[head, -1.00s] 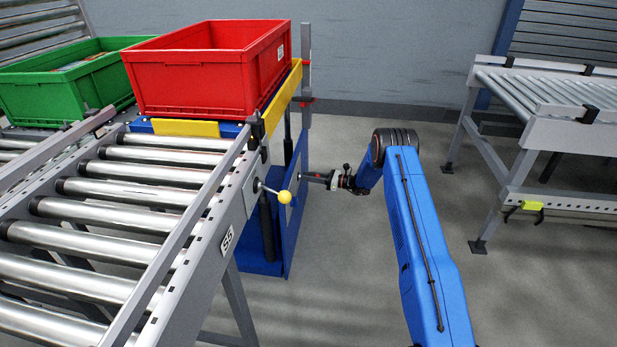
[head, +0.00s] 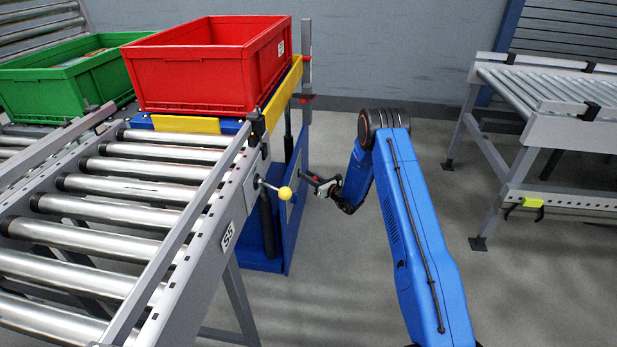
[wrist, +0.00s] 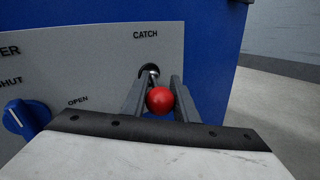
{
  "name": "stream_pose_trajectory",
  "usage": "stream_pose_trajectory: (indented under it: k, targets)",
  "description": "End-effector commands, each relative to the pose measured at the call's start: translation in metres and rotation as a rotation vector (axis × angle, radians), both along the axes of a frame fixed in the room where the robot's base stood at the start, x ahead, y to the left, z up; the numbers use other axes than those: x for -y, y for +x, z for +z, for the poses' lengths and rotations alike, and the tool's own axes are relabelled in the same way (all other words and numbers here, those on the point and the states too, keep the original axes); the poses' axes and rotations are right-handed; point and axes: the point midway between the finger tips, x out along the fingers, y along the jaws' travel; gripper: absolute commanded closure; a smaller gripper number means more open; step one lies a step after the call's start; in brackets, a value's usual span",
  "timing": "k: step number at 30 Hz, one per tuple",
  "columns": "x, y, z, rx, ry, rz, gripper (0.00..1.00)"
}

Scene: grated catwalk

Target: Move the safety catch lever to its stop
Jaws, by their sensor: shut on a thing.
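The safety catch lever has a red ball knob (wrist: 160,100) and comes out of a round hole under the word CATCH on a grey panel (wrist: 90,60). My gripper (wrist: 158,92) is shut on the lever, with one finger on each side of it at the ball. The lever's shaft is mostly hidden behind the ball and fingers.
A blue rotary knob (wrist: 25,118) with SHUT and OPEN marks sits left of the catch. A yellow-ball lever (head: 285,193) sticks out from the roller conveyor (head: 185,250). A red crate (head: 205,75) stands on the lift.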

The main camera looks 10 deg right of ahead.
Motion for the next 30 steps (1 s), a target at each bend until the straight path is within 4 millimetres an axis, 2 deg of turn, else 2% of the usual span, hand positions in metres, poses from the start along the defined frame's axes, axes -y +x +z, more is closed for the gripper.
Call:
stream_pose_trajectory:
  k: [1, 11, 12, 13, 23, 30]
  targets:
    - [0.0056, 0.0026, 0.0010, 0.001, 0.001, -0.013, 0.96]
    - [0.0065, 0.0031, 0.0015, 0.002, 0.002, -0.016, 0.96]
    - [0.0067, 0.0032, 0.0015, 0.002, 0.002, -0.016, 0.64]
    - [0.0066, 0.0032, 0.0016, 0.002, 0.002, -0.016, 0.57]
    - [0.0031, 0.0016, 0.0009, 0.001, 0.002, -0.005, 0.56]
    - [0.0047, 0.0045, 0.0008, 0.003, 0.002, 0.065, 0.56]
